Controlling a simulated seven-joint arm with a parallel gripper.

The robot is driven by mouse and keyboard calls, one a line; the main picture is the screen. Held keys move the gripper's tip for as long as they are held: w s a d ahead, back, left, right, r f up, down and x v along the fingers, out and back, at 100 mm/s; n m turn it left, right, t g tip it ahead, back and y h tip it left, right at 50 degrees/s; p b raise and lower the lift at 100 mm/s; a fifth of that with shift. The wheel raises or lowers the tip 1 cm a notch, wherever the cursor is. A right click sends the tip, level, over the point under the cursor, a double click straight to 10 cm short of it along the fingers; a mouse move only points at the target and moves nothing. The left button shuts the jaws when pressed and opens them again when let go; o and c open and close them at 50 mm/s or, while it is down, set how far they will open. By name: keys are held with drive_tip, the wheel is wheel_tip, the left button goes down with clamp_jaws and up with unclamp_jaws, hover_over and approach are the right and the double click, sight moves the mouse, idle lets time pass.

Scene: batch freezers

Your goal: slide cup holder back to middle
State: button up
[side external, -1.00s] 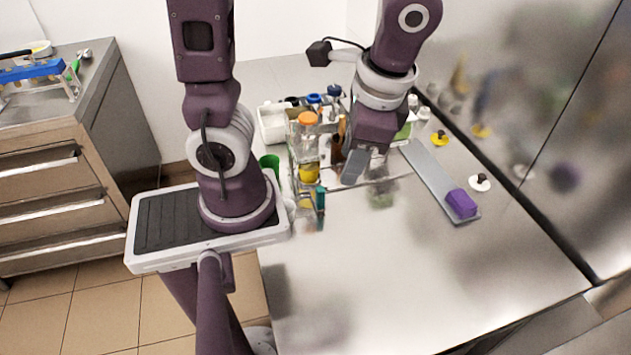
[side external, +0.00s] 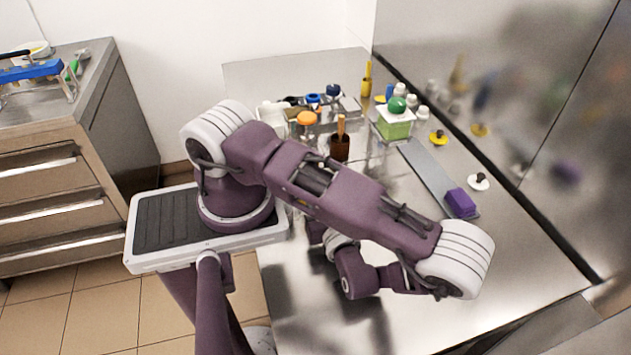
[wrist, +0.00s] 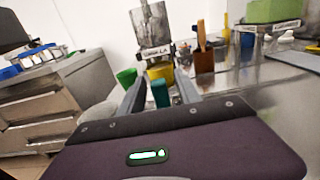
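My gripper (wrist: 160,77) is open in the wrist view, its two grey fingers apart and angled toward a row of containers. A teal piece (wrist: 160,94) shows between the fingers; I cannot tell whether they touch it. Just beyond is a yellow piece (wrist: 161,72), below a clear or metallic upright holder with a white label (wrist: 156,52). This looks like the cup holder, but I cannot be sure. A green cup (wrist: 127,77) is left of the fingers. In the side view my arm hides the fingers and most of the holder; an orange lid (side external: 307,118) shows above it.
A brown container with a wooden handle (side external: 340,146) stands right of the holder. A grey strip (side external: 427,165) bears a purple block (side external: 460,203) near the wall. The front steel counter (side external: 520,270) is clear.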

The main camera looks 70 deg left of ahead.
drive_tip(key=shift+a, duration=1.3)
clamp_jaws()
idle(0.4)
